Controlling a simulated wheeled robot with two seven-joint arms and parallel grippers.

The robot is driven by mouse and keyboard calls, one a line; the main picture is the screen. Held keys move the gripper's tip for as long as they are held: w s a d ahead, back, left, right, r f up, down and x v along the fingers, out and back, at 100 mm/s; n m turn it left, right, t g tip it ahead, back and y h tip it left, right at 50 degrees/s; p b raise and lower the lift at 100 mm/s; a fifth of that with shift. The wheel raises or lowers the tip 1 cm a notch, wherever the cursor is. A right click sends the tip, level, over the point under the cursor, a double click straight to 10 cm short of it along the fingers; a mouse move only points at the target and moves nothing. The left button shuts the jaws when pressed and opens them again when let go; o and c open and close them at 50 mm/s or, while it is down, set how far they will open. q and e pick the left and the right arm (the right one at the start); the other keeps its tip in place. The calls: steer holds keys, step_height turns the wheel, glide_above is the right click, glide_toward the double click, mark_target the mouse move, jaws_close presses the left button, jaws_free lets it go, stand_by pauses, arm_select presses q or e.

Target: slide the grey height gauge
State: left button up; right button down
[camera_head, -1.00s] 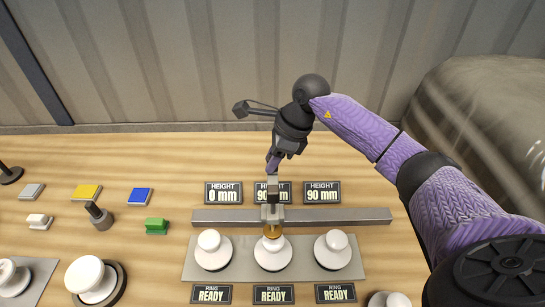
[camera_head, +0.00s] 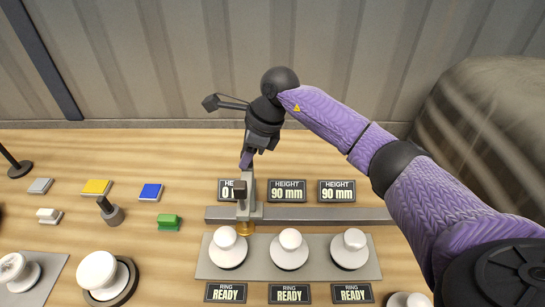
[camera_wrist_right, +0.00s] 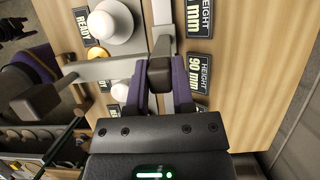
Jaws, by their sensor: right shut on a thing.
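The grey height gauge (camera_head: 246,211) stands upright on a long grey rail (camera_head: 320,215), behind and slightly right of the left white insulator stack (camera_head: 228,247). Its brass tip (camera_head: 246,227) shows low at its front. My right gripper (camera_head: 246,163) is shut on the top of the gauge's post, and the wrist view shows the fingers (camera_wrist_right: 169,82) around it. The middle stack (camera_head: 290,251) and the right stack (camera_head: 350,250) share a grey plate (camera_head: 262,270) with the left one. My left gripper is out of view.
Behind the rail, the left height sign (camera_head: 229,190) is partly hidden; the middle (camera_head: 287,191) and right (camera_head: 337,191) read 90 mm. Three READY signs line the plate's front. Yellow (camera_head: 96,187), blue (camera_head: 150,191) and green (camera_head: 168,222) blocks lie left.

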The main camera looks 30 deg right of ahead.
steer(key=a, duration=0.1)
steer(key=w+a, duration=0.1)
steer(key=w+a+b, duration=0.1)
steer(key=a, duration=0.1)
steer(key=shift+w, duration=0.25)
steer(key=shift+c, duration=2.4)
jaws_free()
steer(key=shift+r, duration=0.1)
